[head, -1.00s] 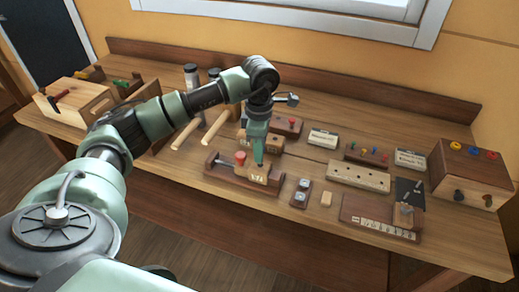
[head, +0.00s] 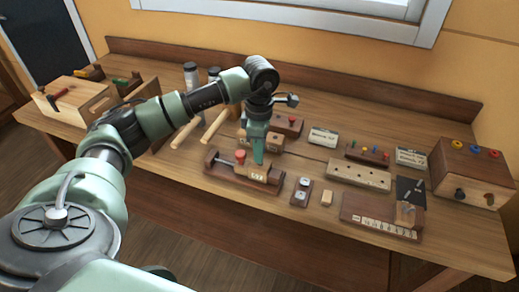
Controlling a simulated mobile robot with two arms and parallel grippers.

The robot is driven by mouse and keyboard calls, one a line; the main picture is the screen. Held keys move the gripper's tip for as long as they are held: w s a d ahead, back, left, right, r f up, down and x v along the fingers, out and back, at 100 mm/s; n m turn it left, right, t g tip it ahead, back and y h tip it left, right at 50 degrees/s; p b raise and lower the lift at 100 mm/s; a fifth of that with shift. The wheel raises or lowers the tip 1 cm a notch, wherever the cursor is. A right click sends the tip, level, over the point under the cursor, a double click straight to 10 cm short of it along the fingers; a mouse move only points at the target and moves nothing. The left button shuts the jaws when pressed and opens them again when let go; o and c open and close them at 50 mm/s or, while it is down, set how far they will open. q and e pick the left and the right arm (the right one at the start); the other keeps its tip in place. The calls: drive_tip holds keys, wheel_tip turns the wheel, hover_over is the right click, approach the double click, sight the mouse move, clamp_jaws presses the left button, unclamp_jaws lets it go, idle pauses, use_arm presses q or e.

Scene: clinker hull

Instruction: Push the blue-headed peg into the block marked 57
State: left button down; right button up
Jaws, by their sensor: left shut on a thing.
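My left gripper (head: 258,160) points down over the wooden clamp (head: 226,173) with a red knob (head: 240,156). It is shut on a small light wooden block (head: 257,173) with a pale label, which sits at the clamp; its number is too small to read surely. The fingers hide part of the block's top, and I cannot tell whether it rests fully on the clamp. A small rack (head: 367,158) to the right holds pegs with coloured heads; a blue head (head: 375,150) seems to be among them. My right gripper is not in view.
Other blocks (head: 274,143) stand just behind the gripper. A mallet handle (head: 215,127) lies to the left. A pale board with holes (head: 359,175), a small dark stand (head: 301,192) and a box with coloured knobs (head: 470,172) are to the right.

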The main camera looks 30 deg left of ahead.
use_arm(q)
drive_tip(key=shift+f+b, duration=0.8)
drive_tip(key=shift+f, duration=0.2)
drive_tip(key=shift+s+r, duration=0.1)
drive_tip(key=c, duration=1.2)
unclamp_jaws()
drive_tip(key=shift+o, duration=0.2)
wheel_tip(320, 180, up, 8)
drive_tip(key=p, duration=0.5)
